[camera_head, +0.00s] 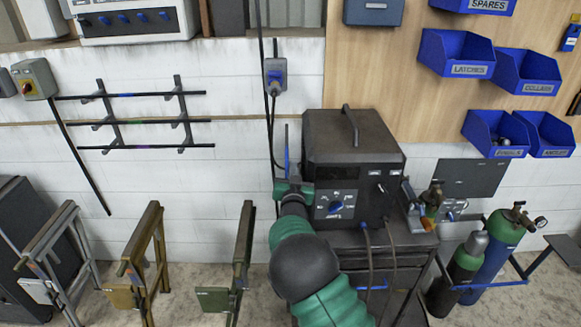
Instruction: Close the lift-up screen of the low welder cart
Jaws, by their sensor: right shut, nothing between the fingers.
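The welder cart (395,262) stands right of the middle, with a dark boxy welder (352,138) on top. The welder's front has a blue dial, labels and a top handle. I cannot clearly pick out a lift-up screen on the cart; my arm hides part of its left front. My right gripper (293,181) is shut and empty at the left front edge of the welder, left of the dial. I cannot tell whether it touches the welder. My left gripper is not in view.
Gas cylinders (490,258) stand right of the cart. Several metal stands (147,258) line the floor at left. A wall rack (133,121) and switch boxes (276,76) are behind. Blue bins (456,54) hang at upper right. Cables (370,260) hang from the welder's front.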

